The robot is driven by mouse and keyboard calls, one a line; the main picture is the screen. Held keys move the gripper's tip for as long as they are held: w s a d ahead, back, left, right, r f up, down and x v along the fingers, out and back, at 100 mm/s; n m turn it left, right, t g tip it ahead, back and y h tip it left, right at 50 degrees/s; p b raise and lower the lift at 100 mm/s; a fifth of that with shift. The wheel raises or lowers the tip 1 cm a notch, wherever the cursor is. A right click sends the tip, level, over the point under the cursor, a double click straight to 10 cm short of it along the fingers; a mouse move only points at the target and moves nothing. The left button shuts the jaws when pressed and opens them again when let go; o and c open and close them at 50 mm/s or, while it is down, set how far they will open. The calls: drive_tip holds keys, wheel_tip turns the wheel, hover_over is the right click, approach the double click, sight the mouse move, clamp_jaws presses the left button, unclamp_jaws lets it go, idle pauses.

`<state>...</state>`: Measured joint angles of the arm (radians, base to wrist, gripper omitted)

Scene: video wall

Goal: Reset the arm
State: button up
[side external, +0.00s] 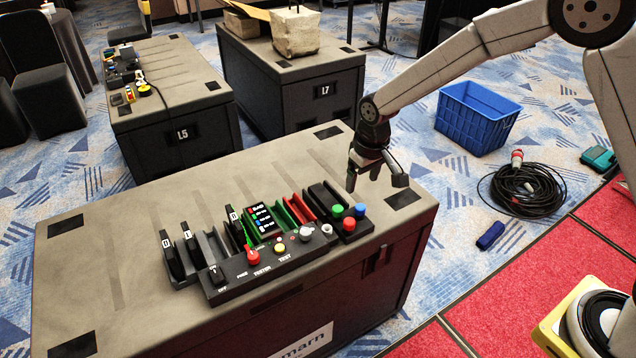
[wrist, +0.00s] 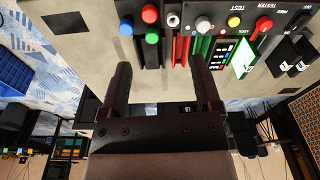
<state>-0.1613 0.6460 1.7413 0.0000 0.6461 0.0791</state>
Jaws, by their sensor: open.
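My gripper (side external: 376,172) hangs above the right end of the grey case top, behind and right of the tester panel. In the wrist view my gripper (wrist: 165,85) has its two fingers spread apart with nothing between them. Green, blue and red buttons (side external: 348,225) sit on a dark block at the right.
Two more cases, L5 (side external: 180,150) and L7 (side external: 325,105), stand behind. On the floor at the right are a blue crate (side external: 475,122), a coiled black cable (side external: 527,192) and a teal box (side external: 598,158). The case top's left part is clear.

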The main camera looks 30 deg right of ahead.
drive_tip(key=s+d+r, duration=0.2)
drive_tip(key=s+d, duration=0.2)
drive_tip(key=s, duration=0.6)
drive_tip(key=s+d+r+m+t, duration=0.1)
drive_tip(key=s+d+r, duration=0.1)
drive_tip(key=s, duration=0.8)
drive_tip(key=shift+d+r, duration=0.2)
drive_tip(key=shift+d, duration=0.7)
